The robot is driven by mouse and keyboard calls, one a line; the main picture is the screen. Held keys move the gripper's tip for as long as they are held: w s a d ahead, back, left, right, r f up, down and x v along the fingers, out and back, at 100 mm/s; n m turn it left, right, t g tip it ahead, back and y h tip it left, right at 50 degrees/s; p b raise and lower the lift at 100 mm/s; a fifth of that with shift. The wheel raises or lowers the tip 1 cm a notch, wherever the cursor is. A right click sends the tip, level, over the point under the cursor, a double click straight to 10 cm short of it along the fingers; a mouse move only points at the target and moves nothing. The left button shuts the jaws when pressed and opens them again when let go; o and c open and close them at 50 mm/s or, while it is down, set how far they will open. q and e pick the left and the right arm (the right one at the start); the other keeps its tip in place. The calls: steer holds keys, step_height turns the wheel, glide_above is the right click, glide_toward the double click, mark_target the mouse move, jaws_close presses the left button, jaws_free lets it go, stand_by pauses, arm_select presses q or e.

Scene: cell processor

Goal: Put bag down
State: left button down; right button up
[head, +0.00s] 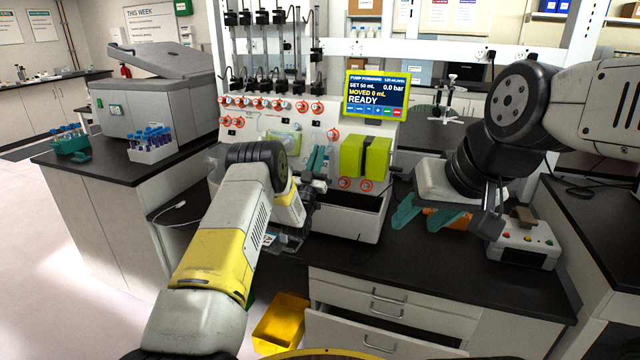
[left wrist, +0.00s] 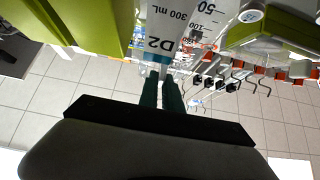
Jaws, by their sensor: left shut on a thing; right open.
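The bag (left wrist: 178,35), a pale clear pouch marked D2 and 300 mL, shows upside down in the left wrist view. My left gripper (left wrist: 163,82) is shut on its edge with teal fingers. In the head view my left gripper (head: 316,162) is in front of the pump station's white panel (head: 262,122), left of two lime-green blocks (head: 365,157). I cannot clearly make out the bag there; my arm and hand cover much of that area. My right gripper (head: 424,220) is open and low over the dark bench at right, with no bag between its fingers.
A white open-topped bin (head: 345,222) stands below the green blocks. A screen (head: 376,95) reads READY. An orange item (head: 452,219) lies by my right gripper, beside a button box (head: 525,243). A yellow bin (head: 281,323) and a drawer front (head: 375,335) are below the bench.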

arm_select(q)
step_height(320, 180, down, 11)
stand_by(0.4)
steer(key=c, duration=1.5)
jaws_free()
steer(key=shift+c, duration=0.2)
steer(key=shift+s+f, duration=0.1)
